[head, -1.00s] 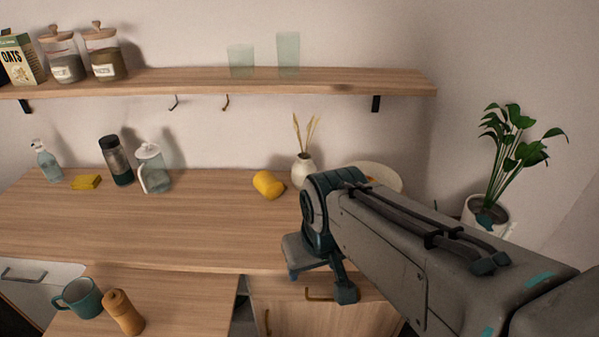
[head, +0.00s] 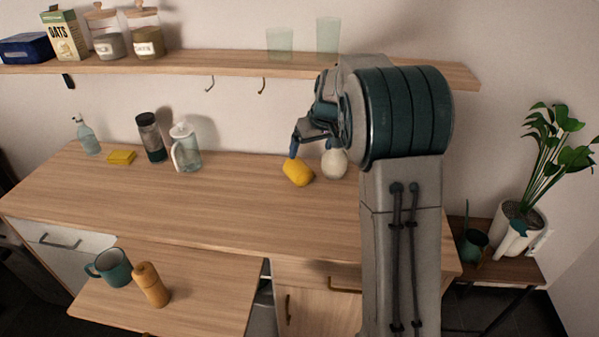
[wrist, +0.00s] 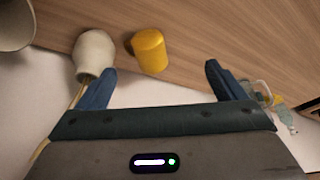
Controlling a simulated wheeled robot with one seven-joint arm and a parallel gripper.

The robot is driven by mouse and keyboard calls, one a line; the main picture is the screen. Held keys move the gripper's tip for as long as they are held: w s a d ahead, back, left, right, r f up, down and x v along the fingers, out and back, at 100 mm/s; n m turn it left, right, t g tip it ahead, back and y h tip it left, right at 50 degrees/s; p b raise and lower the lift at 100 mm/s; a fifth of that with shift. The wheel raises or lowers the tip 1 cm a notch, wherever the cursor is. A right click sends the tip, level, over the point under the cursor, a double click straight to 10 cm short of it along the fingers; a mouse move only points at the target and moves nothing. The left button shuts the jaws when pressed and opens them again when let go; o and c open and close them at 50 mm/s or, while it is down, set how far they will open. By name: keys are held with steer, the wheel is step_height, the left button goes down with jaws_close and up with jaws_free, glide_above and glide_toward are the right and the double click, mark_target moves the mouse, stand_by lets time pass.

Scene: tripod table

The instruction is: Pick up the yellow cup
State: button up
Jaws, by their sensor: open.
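The yellow cup (head: 298,172) lies on its side on the wooden counter, just left of the white vase. In the wrist view the yellow cup (wrist: 150,50) shows beyond the fingertips, between them and nearer the left finger. My gripper (head: 300,140) is above and behind the cup in the head view, apart from it. In the wrist view my gripper (wrist: 160,82) is open and empty, its two dark blue fingers spread wide.
The white vase (head: 334,163) stands close beside the cup; my arm hides part of it. A glass pitcher (head: 186,148), dark bottle (head: 151,138) and yellow sponge (head: 121,157) stand further left. A shelf (head: 200,62) runs above. The counter's middle (head: 190,205) is clear.

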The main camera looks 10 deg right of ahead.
glide_toward(301, 167)
steer(key=shift+n, duration=0.5)
steer(key=p+x, duration=0.1)
steer(key=x, duration=0.6)
steer(key=shift+w+f, duration=0.3)
steer(key=shift+p+x, duration=1.3)
steer(key=shift+x, duration=1.35)
steer(key=shift+t, duration=0.3)
steer(key=c, duration=1.3)
steer(key=shift+r, duration=0.1)
